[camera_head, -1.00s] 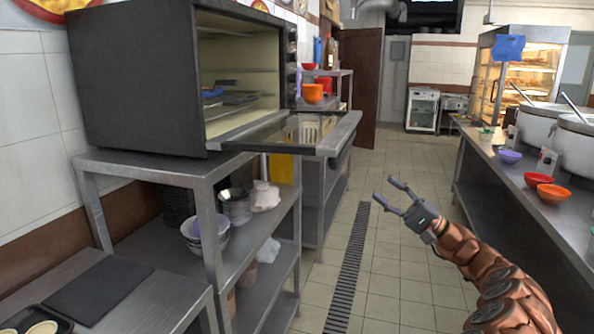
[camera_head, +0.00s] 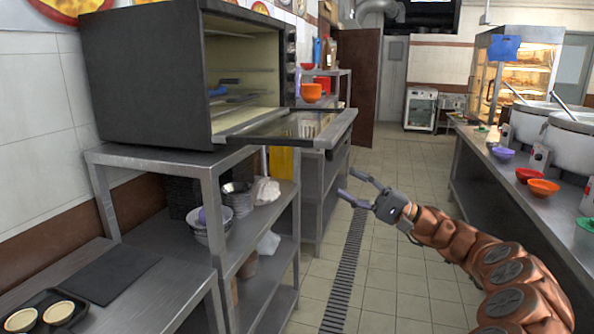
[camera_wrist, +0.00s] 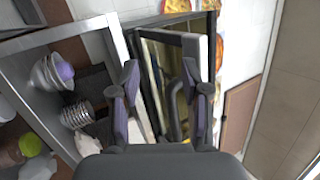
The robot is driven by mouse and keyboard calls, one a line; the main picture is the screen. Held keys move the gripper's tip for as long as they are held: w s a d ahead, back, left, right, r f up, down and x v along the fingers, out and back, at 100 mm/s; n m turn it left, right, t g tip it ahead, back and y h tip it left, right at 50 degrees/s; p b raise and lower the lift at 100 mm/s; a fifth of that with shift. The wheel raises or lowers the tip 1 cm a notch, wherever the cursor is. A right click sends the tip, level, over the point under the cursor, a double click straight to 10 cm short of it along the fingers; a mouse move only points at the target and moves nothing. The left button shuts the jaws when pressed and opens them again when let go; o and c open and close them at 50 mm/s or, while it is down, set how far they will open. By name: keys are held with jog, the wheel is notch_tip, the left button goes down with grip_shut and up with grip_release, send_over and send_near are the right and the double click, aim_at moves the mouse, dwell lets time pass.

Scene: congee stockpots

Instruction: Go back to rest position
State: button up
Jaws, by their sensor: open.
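My gripper (camera_head: 364,193) is open and empty. In the head view it hangs in free air over the aisle, right of the open oven door. In the wrist view its two fingers (camera_wrist: 166,100) stand apart with nothing held between them, and the oven shows beyond them. My arm reaches in from the lower right of the head view.
A dark oven (camera_head: 150,80) with its door (camera_head: 290,130) folded down stands on a steel shelf unit (camera_head: 160,162) at left. Stacked bowls (camera_head: 237,200) sit below. At right, a counter (camera_head: 480,160) holds colored bowls and stockpots (camera_head: 572,145). The tiled aisle (camera_head: 395,165) is clear.

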jog(key=s+a+r+n+g+h, duration=0.1)
jog(key=s+a+n+g+h, duration=0.4)
jog(key=s+a, duration=0.85)
jog(key=s+a+f+m+g+h, duration=0.1)
jog(key=s+f+h, duration=0.25)
jog(key=s, duration=0.45)
jog(key=s+a+f+g+h, duration=0.1)
jog(key=s+a+f+h, duration=0.15)
jog(key=s+f, duration=0.35)
jog(key=s+d+f+m+t+h, duration=0.1)
jog(key=s+d+f+h, duration=0.5)
jog(key=s+d+f, duration=0.4)
jog(key=s+d+f+m+t+h, duration=0.1)
jog(key=s+d+f+h, duration=0.6)
jog(key=d, duration=0.6)
jog(key=s+d+r+p+v, duration=0.1)
jog(key=s+p+v, duration=0.2)
jog(key=p+v, duration=1)
jog(key=shift+s+a+r+t+y+p, duration=0.2)
jog(key=shift+r+t+y+p, duration=0.15)
jog(key=shift+r, duration=0.65)
jog(key=shift+c, duration=0.4)
jog(key=shift+a+f, duration=0.1)
